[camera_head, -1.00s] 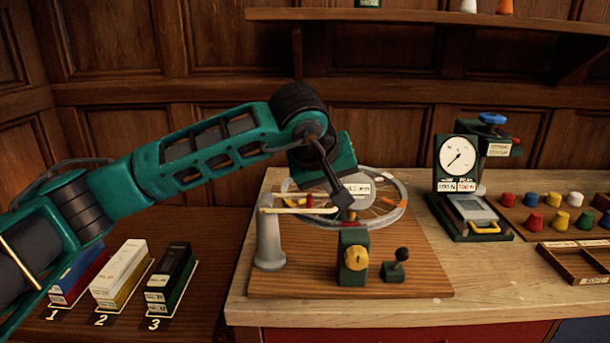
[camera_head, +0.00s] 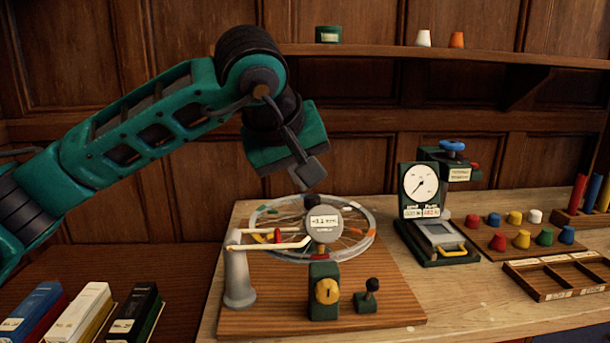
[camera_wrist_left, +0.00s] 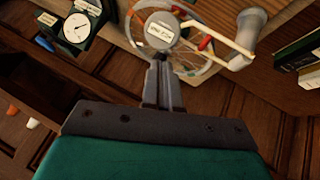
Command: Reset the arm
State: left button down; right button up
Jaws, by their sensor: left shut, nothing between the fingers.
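My left arm comes in from the left in the head view. Its gripper (camera_head: 311,180) is raised above the wheel fixture, pointing down, with its fingers closed and nothing in them. The wheel (camera_head: 366,222) lies flat on a wooden board behind a round gauge (camera_head: 323,223) with a small label. In the left wrist view, the closed fingers (camera_wrist_left: 161,62) point at the gauge (camera_wrist_left: 155,28), and the wheel (camera_wrist_left: 205,66) shows beside them. A gap between the fingertips and the gauge shows in the head view. My right gripper is not in view.
A grey post (camera_head: 238,275) with white arms, a yellow-dial box (camera_head: 325,291) and a black-knobbed lever (camera_head: 368,296) stand on the board. A dial device (camera_head: 419,185), coloured caps (camera_head: 521,239) and a divided tray (camera_head: 560,277) are to the right. Several boxes (camera_head: 84,312) sit lower left.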

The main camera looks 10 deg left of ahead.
pick_arm(q)
jog(key=s+d+f+n+g+h, duration=0.4)
jog(key=s+d+n+g+h, duration=0.15)
jog(key=d+h, duration=0.2)
jog(key=s+d+f+n+g+h, duration=0.45)
jog(key=s+d+h, duration=0.25)
jog(key=d, duration=0.2)
jog(key=w+a+f+m+t+y, duration=0.15)
jog(key=a+f+m+t, duration=0.25)
jog(key=m+t, duration=0.55)
jog(key=w+a+f+m+t+y, duration=0.1)
jog(key=w+a+f+m+t, duration=0.25)
jog(key=m, duration=1.05)
jog(key=w+a+f+m+t+y, duration=0.1)
jog(key=a+f+m+t+y, duration=0.1)
jog(key=a+f+m+t, duration=0.65)
jog(key=s+a+f+n+g+y, duration=0.4)
jog(key=s+f+n, duration=0.3)
jog(key=f, duration=0.4)
jog(key=s+a+f+n+g+y, duration=0.4)
jog(key=s+f+n, duration=0.4)
jog(key=f, duration=0.2)
jog(key=shift+f+y, duration=0.4)
jog(key=shift+y, duration=0.4)
